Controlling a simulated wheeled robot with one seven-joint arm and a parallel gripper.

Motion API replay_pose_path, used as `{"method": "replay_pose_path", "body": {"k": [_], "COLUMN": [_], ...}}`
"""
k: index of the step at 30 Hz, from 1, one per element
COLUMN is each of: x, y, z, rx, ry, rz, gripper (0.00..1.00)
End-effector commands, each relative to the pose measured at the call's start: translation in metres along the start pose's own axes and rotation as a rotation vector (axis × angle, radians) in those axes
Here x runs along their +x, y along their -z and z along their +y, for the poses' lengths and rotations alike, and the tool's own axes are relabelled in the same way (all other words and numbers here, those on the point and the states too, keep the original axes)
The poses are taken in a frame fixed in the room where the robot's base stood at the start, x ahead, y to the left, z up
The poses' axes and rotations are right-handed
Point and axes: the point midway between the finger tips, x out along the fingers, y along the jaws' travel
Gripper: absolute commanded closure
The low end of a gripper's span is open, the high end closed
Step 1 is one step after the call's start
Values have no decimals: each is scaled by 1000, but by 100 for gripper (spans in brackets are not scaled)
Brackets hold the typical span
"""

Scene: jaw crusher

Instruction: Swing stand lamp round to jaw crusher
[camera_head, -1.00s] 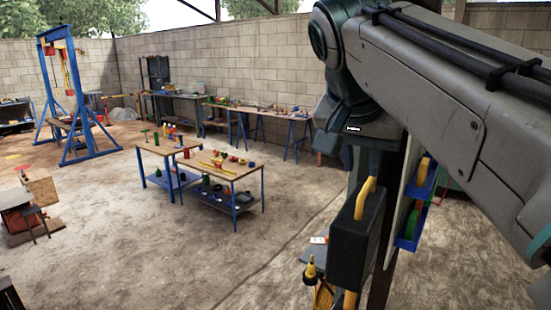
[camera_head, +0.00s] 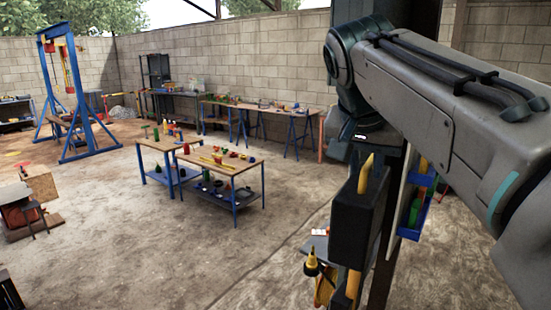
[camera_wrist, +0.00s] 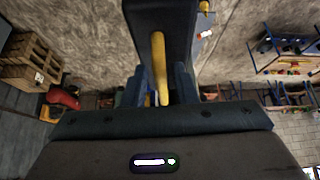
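The stand lamp appears to be the black box-shaped head (camera_head: 358,225) with yellow handles, right of centre in the head view, partly hidden by my arm. A yellow handle bar (camera_wrist: 160,65) runs along the black head (camera_wrist: 157,16) in the wrist view. My gripper (camera_wrist: 161,88) is at this head, a bluish finger on each side of the bar. I cannot tell whether the fingers press on it. A small red machine with grey plates (camera_head: 20,212) stands at the left edge; I cannot tell whether it is the jaw crusher.
A workbench (camera_head: 238,170) with small parts stands mid-floor. A blue gantry (camera_head: 80,150) is at the back left. A board with blue bins (camera_head: 410,222) stands close behind the lamp head. A yellow-tipped bottle (camera_head: 311,262) is close by.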

Motion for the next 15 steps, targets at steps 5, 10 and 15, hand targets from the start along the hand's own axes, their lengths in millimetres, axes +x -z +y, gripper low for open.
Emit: {"method": "replay_pose_path", "body": {"k": [5, 10, 15], "x": [0, 0, 1], "y": [0, 0, 1], "z": [1, 7, 11], "rx": [-13, -102, -171], "ry": [9, 66, 105], "rz": [0, 0, -1], "gripper": [75, 75, 75]}}
